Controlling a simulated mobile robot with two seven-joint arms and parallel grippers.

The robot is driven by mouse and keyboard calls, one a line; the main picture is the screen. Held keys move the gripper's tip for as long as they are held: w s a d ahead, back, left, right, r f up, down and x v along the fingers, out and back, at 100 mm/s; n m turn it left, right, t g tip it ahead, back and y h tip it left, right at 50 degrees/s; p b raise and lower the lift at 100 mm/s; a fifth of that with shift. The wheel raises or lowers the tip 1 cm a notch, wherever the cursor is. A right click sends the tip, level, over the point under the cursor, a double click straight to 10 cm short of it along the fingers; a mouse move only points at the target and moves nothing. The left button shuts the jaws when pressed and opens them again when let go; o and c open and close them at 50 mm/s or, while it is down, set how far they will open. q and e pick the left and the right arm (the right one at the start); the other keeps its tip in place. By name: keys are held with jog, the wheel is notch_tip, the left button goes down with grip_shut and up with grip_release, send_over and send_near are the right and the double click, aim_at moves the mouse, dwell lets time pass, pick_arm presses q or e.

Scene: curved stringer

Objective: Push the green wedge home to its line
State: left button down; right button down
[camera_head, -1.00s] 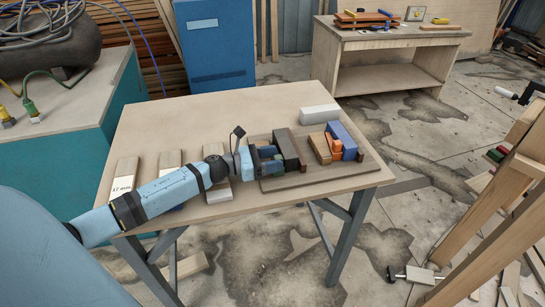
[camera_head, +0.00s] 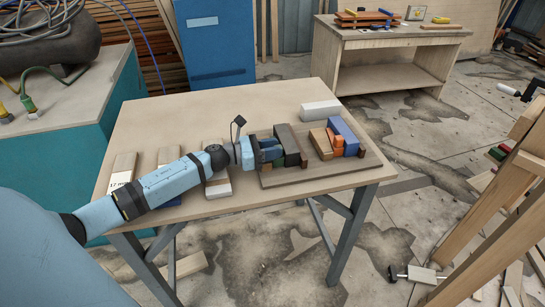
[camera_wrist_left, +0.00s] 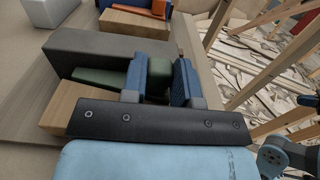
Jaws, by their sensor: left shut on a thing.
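The green wedge (camera_wrist_left: 98,77) lies beside a long dark grey block (camera_wrist_left: 100,55) in the left wrist view. My left gripper (camera_wrist_left: 163,82) is shut on the wedge, with one blue finger on each side of its thicker part. The thin end sticks out to the left. In the head view my left gripper (camera_head: 271,149) is at the left side of the dark block (camera_head: 287,145), and the fingers hide most of the wedge. I cannot make out a line for the wedge.
A wooden baseboard (camera_head: 320,174) on the table (camera_head: 215,110) carries the blocks. Right of the dark block are a wood block (camera_head: 320,143), an orange piece (camera_head: 336,143) and a blue block (camera_head: 345,135). A white block (camera_head: 320,111) lies behind. The table's back left is clear.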

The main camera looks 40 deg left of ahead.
pick_arm(q)
jog(key=shift+w+a+r, duration=0.1)
jog(key=shift+a+r, duration=0.05)
jog(key=shift+a, duration=0.05)
jog(key=c, duration=1.2)
grip_release()
jog(key=o, duration=0.3)
jog(key=shift+w, duration=0.1)
pick_arm(e)
jog(key=shift+w+a+r, duration=0.1)
jog(key=shift+w+r, duration=0.05)
jog(key=shift+r, duration=0.1)
pick_arm(q)
jog(key=b+v, duration=0.2)
jog(key=v, duration=1.2)
jog(key=shift+d, duration=0.1)
pick_arm(e)
jog(key=shift+w+a+f, duration=0.1)
jog(key=shift+w+f, duration=0.05)
jog(key=shift+f, duration=0.55)
jog(key=shift+f, duration=0.1)
